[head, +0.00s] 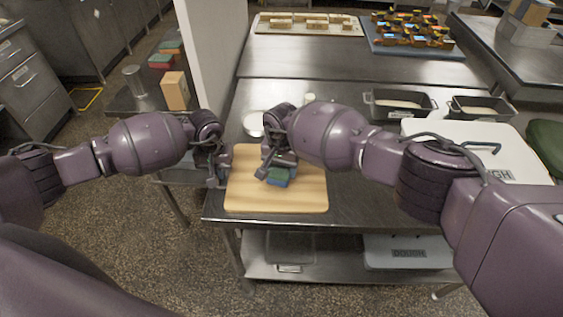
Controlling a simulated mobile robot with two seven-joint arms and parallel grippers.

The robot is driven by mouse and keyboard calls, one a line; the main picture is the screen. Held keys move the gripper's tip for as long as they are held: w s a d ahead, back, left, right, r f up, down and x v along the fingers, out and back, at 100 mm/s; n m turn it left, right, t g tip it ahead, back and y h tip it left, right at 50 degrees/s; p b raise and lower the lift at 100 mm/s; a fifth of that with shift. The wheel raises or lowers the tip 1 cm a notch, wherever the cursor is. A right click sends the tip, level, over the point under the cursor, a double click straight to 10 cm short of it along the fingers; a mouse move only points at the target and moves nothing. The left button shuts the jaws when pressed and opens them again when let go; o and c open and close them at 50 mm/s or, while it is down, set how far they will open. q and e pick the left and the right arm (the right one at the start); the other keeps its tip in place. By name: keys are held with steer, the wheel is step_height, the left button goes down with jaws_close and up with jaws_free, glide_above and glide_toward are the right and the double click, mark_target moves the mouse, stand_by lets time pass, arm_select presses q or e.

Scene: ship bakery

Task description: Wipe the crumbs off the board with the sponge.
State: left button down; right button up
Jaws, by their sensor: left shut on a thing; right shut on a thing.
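The wooden board (300,196) lies flat near the front left corner of the steel table. My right gripper (276,172) is over the middle of the board, shut on a green and blue sponge (278,181), which seems to rest on the board. My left gripper (218,183) is at the board's left edge and looks shut on that edge; the fingertips are small and partly hidden. I cannot make out any crumbs at this size. My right arm hides part of the board's back right area.
A white lidded dough box (470,143) and two dark loaf pans (400,116) (481,113) stand to the right. A white round dish (253,124) is behind the board. The front right tabletop is clear.

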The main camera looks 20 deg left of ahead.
mark_target(312, 176)
steer(key=shift+w+d+f, duration=0.1)
steer(key=shift+w+d, duration=0.25)
steer(key=shift+d, duration=0.9)
steer(key=shift+w+d+f, duration=0.1)
steer(key=shift+w+d, duration=0.3)
steer(key=shift+d, duration=0.9)
steer(key=shift+w+d+f, duration=0.1)
steer(key=shift+w+d, duration=0.25)
steer(key=shift+d, duration=1.1)
steer(key=shift+s+d+f, duration=0.1)
